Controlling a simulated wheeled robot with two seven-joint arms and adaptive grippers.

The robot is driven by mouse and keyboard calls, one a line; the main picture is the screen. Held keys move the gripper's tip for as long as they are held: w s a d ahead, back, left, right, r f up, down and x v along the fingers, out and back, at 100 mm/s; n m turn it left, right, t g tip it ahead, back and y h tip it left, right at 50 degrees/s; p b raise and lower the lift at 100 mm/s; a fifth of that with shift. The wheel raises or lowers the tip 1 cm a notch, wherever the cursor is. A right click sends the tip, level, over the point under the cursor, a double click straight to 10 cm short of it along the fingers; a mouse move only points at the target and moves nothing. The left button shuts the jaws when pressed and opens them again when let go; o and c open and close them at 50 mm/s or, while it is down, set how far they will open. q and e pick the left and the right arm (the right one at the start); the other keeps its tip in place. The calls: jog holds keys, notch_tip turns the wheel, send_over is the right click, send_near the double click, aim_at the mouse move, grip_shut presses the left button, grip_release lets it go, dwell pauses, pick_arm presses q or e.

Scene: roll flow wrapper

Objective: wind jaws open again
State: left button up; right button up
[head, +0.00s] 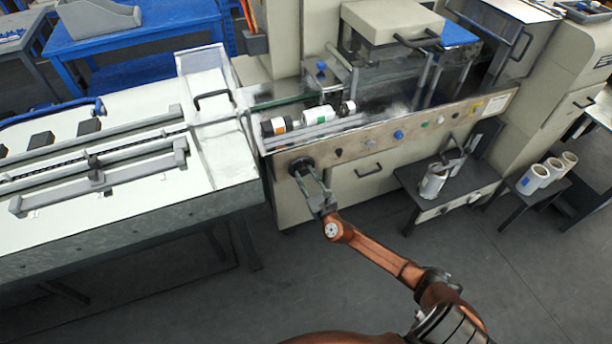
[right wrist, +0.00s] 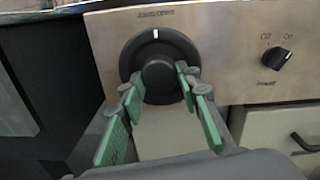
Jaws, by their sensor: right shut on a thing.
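A round black knob (head: 301,165) sits at the left end of the wrapper's metal front panel. In the right wrist view the knob (right wrist: 156,50) faces me, with a white mark at the top of its dial and small lettering above it. My right gripper (head: 306,176) reaches it from the front. In the right wrist view, the green-padded fingers of this gripper (right wrist: 158,82) stand on both sides of the raised hub and are shut on it. I cannot make out the machine's jaws clearly. My left gripper is not in view.
A power switch (right wrist: 275,57) is right of the knob. More buttons, including a blue one (head: 398,135), line the panel. Rolls (head: 318,114) lie behind it. An infeed conveyor (head: 110,180) stands left. A low stand (head: 450,190) holds a roll at right. Floor in front is clear.

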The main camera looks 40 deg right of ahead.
jog(key=o, duration=1.2)
jog(key=shift+c, duration=0.2)
jog(key=shift+s+f, duration=0.1)
jog(key=shift+s, duration=0.35)
jog(key=v, duration=1.1)
